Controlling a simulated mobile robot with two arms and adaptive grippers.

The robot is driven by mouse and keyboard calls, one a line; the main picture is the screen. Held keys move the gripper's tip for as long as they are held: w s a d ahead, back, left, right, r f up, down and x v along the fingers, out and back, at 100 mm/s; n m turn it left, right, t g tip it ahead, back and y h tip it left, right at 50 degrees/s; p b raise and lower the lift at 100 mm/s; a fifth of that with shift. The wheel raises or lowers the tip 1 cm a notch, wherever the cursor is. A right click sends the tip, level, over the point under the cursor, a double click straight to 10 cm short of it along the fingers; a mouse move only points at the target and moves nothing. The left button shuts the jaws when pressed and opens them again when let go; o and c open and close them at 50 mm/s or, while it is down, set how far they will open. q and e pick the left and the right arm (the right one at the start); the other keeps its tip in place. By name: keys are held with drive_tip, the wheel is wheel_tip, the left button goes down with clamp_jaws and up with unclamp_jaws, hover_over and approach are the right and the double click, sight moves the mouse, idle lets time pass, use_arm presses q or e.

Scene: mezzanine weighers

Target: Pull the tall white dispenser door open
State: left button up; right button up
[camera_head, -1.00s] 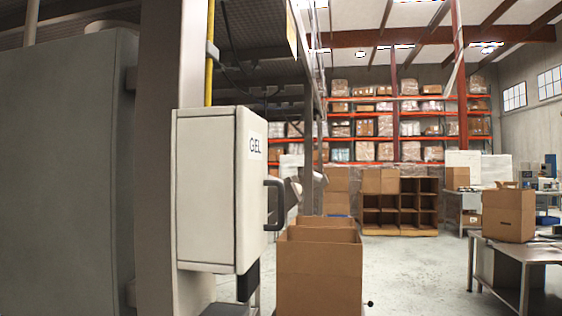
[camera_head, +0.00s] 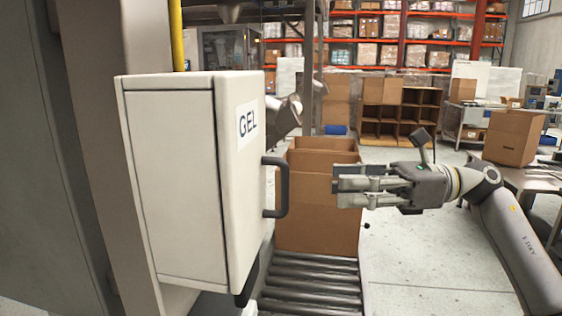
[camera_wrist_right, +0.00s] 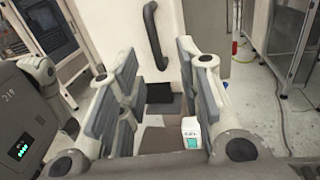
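The white dispenser door (camera_head: 242,190) carries a GEL label and faces right in the head view; it looks shut against its box. Its dark handle (camera_head: 285,187) stands out from the door's edge. The handle also shows in the right wrist view (camera_wrist_right: 154,38), beyond the fingers. My right gripper (camera_head: 340,185) is open and empty, to the right of the handle and apart from it, with its fingers pointing left. In the right wrist view the fingers (camera_wrist_right: 158,85) are spread with a gap between them. My left gripper is not in view.
An open cardboard box (camera_head: 318,215) stands on a roller conveyor (camera_head: 312,285) behind the handle and gripper. A metal table (camera_head: 535,180) with a carton (camera_head: 512,138) is at the right. A brown shelf unit (camera_head: 398,122) stands farther back. Floor is clear between.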

sight(284, 184)
drive_tip(key=a+p, duration=0.1)
drive_tip(key=a, duration=0.2)
drive_tip(key=a+p, duration=0.1)
drive_tip(key=a, duration=0.3)
drive_tip(key=a+p, duration=0.1)
drive_tip(key=a, duration=0.2)
drive_tip(key=shift+s+a+r+p, duration=0.15)
drive_tip(key=shift+a+r+p, duration=0.15)
drive_tip(key=shift+a+r, duration=0.05)
clamp_jaws()
